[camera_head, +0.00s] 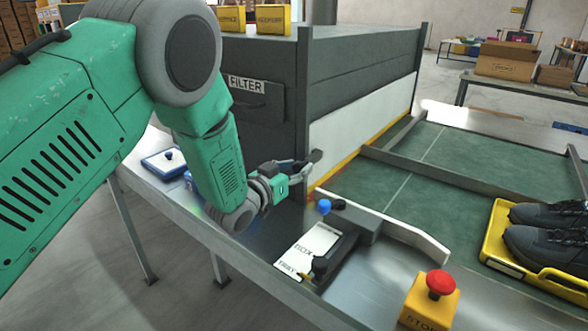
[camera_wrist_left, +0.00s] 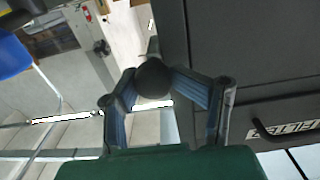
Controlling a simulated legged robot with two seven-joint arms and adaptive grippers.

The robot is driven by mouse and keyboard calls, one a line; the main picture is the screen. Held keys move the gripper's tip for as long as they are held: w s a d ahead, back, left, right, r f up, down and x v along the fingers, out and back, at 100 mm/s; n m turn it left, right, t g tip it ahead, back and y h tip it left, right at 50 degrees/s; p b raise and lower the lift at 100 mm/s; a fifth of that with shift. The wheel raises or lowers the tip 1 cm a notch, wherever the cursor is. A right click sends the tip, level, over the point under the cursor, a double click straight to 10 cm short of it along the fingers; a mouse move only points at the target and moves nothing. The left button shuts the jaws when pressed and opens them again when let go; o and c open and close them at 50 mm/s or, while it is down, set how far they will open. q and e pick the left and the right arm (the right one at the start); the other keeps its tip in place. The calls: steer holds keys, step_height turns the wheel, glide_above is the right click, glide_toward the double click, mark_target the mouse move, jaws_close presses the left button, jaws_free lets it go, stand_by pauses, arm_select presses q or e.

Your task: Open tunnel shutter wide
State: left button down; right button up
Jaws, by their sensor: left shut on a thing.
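The tunnel (camera_head: 350,62) is a dark grey box on the line. A white shutter panel (camera_head: 355,118) with a yellow lower edge covers its belt side, its bottom close to the green belt. My left gripper (camera_head: 306,164) is at the tunnel's near corner, beside the post. In the left wrist view its two blue-padded fingers (camera_wrist_left: 153,90) are shut on a dark round knob (camera_wrist_left: 153,77). What the knob is fixed to is largely hidden. My right gripper is in neither view.
A FILTER drawer (camera_head: 258,98) is on the tunnel's front. A switch panel (camera_head: 308,250) and a red stop button (camera_head: 440,284) stand on the near table. A yellow tray (camera_head: 492,240) with black shoes (camera_head: 548,240) sits on the green belt (camera_head: 450,170).

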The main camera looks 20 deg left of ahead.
arm_select(q)
step_height(320, 180, up, 18)
steer(key=p, duration=1)
steer(key=shift+d, duration=0.4)
steer(key=c, duration=1.3)
jaws_free()
steer(key=shift+o, duration=0.6)
steer(key=v, duration=1.1)
steer(key=shift+s, duration=0.45)
steer(key=shift+f, duration=0.1)
